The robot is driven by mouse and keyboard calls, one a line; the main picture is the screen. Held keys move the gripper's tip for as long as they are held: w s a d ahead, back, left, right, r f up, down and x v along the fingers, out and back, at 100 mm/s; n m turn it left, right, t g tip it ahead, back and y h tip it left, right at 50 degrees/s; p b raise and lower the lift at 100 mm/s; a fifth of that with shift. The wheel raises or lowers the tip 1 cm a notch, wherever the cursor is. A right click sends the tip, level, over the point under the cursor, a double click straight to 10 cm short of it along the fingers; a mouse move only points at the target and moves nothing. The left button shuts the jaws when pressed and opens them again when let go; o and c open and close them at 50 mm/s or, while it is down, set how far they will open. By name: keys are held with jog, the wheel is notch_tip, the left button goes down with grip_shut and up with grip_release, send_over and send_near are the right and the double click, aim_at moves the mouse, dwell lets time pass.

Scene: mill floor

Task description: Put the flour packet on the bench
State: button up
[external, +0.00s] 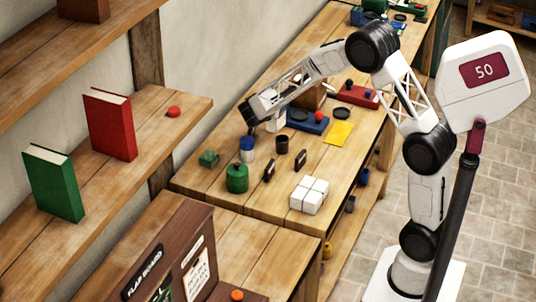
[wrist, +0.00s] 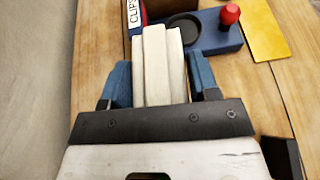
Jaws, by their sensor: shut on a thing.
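My gripper (wrist: 161,88) is shut on a cream-white flour packet (wrist: 164,60), which stands out between the two blue fingers in the wrist view. In the external view my gripper (external: 256,116) is low over the far part of the wooden bench (external: 215,180). A small white part of the packet (external: 276,123) shows beside it there. I cannot tell whether the packet touches the bench top.
A blue tray with a red knob (wrist: 222,34), a yellow sheet (wrist: 262,30) and a box marked CLIPS (wrist: 134,14) lie just beyond the packet. A blue-topped jar (external: 247,150), green canister (external: 237,178) and white bundle (external: 310,195) stand nearer.

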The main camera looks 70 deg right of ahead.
jog(key=shift+r, duration=0.1)
notch_tip(320, 180, up, 11)
jog(key=s+a+f+m+g+y, duration=0.3)
jog(key=s+a+m+g, duration=0.15)
jog(key=a, duration=0.55)
jog(key=s+a+f+m+g+y, duration=0.3)
jog(key=s+a+m+g+y, duration=0.15)
jog(key=a, duration=0.45)
jog(key=s+a+f+m+g+y, duration=0.3)
jog(key=s+a+m, duration=0.25)
jog(key=a, duration=0.45)
jog(key=s+a+r+m+t+y, duration=0.3)
jog(key=s+a+m+t+y, duration=0.15)
jog(key=a+m, duration=0.4)
jog(key=s+a+r+m+t+y, duration=0.35)
jog(key=a+m+y, duration=0.2)
jog(key=a, duration=0.65)
jog(key=s+a+r+m+t+y, duration=0.3)
jog(key=a+m+t+y, duration=0.3)
jog(key=a, duration=0.4)
notch_tip(320, 180, down, 11)
jog(key=g, duration=0.1)
jog(key=shift+s+a+f+m, duration=0.15)
jog(key=shift+a+f+m, duration=0.05)
jog(key=shift+m, duration=0.15)
jog(key=shift+y, duration=0.25)
